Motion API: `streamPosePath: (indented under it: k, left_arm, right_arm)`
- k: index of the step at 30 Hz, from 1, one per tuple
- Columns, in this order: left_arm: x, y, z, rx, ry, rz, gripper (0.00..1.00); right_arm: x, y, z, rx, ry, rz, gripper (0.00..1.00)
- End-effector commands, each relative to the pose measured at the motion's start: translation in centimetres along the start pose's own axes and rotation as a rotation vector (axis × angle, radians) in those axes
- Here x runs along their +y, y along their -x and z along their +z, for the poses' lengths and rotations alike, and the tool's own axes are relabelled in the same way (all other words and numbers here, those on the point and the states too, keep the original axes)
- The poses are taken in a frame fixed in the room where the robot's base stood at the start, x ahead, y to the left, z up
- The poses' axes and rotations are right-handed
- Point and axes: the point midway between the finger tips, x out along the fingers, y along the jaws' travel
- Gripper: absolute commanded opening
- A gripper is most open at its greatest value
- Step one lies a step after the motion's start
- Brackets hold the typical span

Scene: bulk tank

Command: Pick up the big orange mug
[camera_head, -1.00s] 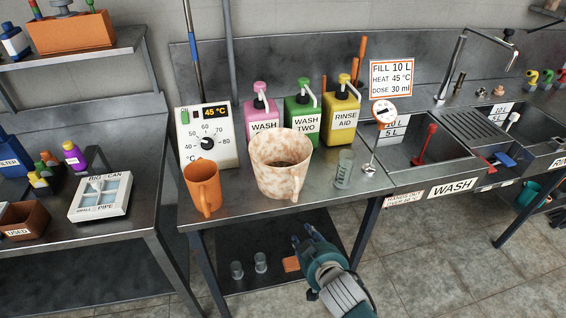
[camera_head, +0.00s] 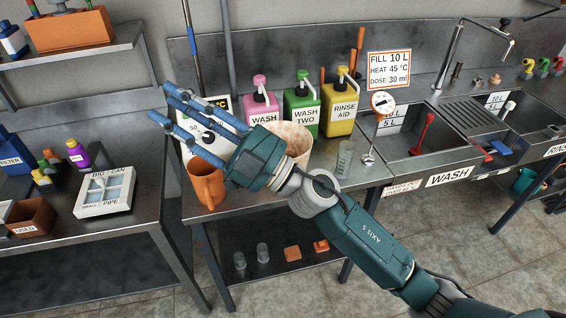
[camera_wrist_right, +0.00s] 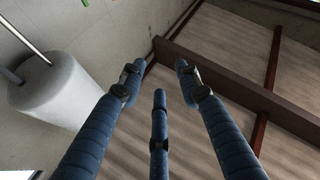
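The big orange mug (camera_head: 207,186) stands upright on the metal table, left of a larger cream mottled jug (camera_head: 299,143). My right gripper (camera_head: 180,113) is raised in front of the table, its fingers spread and pointing up and left. My left gripper is not in view.
A temperature control box (camera_head: 207,143) stands behind the mug, partly covered by my fingers. Pink (camera_head: 261,104), green (camera_head: 302,108) and yellow (camera_head: 340,106) pump bottles line the back. A clear measuring glass (camera_head: 345,160) stands at right, near the sink (camera_head: 435,150).

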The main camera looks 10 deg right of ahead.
Motion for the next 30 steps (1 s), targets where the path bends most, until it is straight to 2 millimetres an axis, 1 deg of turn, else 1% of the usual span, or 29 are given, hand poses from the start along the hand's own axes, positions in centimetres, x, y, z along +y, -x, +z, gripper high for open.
streamPosePath:
  k: [1, 2, 3, 4, 5, 6, 7, 8, 9, 11, 12, 13, 14, 15, 18, 19, 21, 24, 26, 30]
  left_arm:
    - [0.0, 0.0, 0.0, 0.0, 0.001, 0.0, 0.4]
    - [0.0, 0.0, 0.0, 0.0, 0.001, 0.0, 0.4]
    - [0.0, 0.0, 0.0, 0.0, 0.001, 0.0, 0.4]
    - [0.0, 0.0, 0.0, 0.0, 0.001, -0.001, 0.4]
    - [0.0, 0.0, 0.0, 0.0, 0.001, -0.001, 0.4]
    - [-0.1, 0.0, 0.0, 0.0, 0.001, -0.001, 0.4]
    - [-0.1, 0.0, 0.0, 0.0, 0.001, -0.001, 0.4]
    - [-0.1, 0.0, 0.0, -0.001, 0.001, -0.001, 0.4]
    - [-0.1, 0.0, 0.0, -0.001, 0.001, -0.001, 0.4]
    - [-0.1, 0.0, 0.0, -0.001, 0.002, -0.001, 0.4]
    - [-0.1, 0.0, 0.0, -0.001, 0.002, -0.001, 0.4]
    - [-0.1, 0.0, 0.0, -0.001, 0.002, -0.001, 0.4]
    - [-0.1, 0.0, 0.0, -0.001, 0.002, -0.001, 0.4]
    - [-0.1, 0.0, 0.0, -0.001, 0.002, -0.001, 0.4]
    - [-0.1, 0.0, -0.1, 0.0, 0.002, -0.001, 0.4]
    - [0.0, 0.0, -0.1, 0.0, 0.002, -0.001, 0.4]
    - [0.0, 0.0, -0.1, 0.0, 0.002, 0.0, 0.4]
    - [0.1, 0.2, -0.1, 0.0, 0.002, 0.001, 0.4]
    - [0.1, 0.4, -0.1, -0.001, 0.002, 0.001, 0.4]
    - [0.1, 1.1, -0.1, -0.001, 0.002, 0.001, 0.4]
  right_arm:
    - [-3.1, -1.2, 0.1, -0.003, 0.035, -0.18, 0.33]
    - [-5.0, -1.3, 0.7, -0.022, 0.045, -0.287, 0.33]
    - [-7.4, -1.0, 1.9, -0.067, 0.059, -0.427, 0.33]
    - [-8.8, -0.4, 3.1, -0.116, 0.069, -0.528, 0.33]
    - [-9.9, 0.4, 4.6, -0.177, 0.08, -0.622, 0.33]
    - [-10.8, 1.9, 6.7, -0.278, 0.094, -0.738, 0.33]
    - [-10.9, 3.3, 8.5, -0.367, 0.103, -0.817, 0.33]
    - [-10.6, 4.8, 10.3, -0.468, 0.113, -0.885, 0.33]
    - [-9.6, 7.1, 12.5, -0.615, 0.123, -0.957, 0.33]
    - [-6.7, 10.8, 15.3, -0.854, 0.137, -1.023, 0.33]
    - [-4.2, 13.3, 16.6, -1.016, 0.143, -1.04, 0.33]
    - [-2.2, 15.0, 17.2, -1.133, 0.146, -1.038, 0.33]
    - [-0.2, 16.6, 17.6, -1.243, 0.147, -1.028, 0.33]
    - [2.2, 18.5, 17.7, -1.377, 0.148, -1.005, 0.33]
    - [7.2, 22.1, 17.0, -1.628, 0.143, -0.923, 0.33]
    - [8.2, 22.8, 16.7, -1.679, 0.141, -0.902, 0.33]
    - [9.9, 24.0, 16.1, -1.768, 0.136, -0.859, 0.33]
    - [10.9, 25.1, 16.0, -1.829, 0.13, -0.828, 0.33]
    - [10.9, 25.5, 16.5, -1.842, 0.128, -0.822, 0.33]
    - [10.2, 26.5, 18.5, -1.841, 0.127, -0.824, 0.33]
